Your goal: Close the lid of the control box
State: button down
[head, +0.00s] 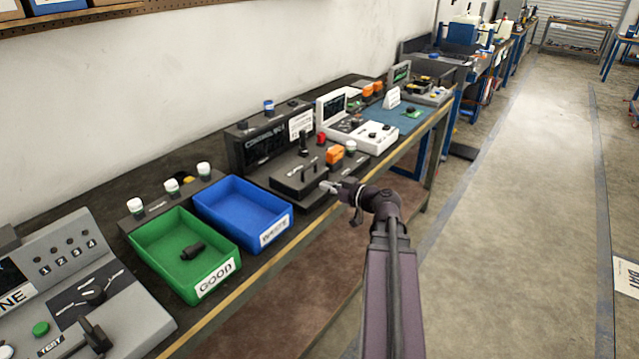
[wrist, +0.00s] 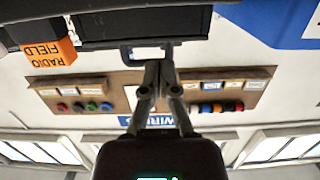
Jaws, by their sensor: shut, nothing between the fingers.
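The dark control box (head: 294,180) stands on the bench behind the blue tray. Its lid (head: 262,146), lettered "CONTROL BOX", stands raised at the back, so the box is open. My gripper (head: 327,186) is at the front right of the box, by its front edge, with its fingers shut and empty. In the wrist view the shut fingers (wrist: 160,68) point up towards a black edge with a handle-like loop, which appears to be part of the box. I cannot tell whether they touch it.
A blue tray (head: 284,222) and a green tray (head: 226,275) holding a dark part stand left of the box. An orange block (head: 335,154), labelled "RADIO FIELD" in the wrist view (wrist: 50,56), and a white device (head: 378,139) are to the right. The aisle floor is clear.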

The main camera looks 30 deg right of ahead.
jog(key=shift+s+d+f+b, duration=0.15)
jog(key=shift+s+d+f, duration=0.1)
jog(key=shift+s, duration=0.15)
jog(key=shift+s+d+f+b, duration=0.15)
jog(key=shift+s+f, duration=0.1)
jog(key=shift+s, duration=0.15)
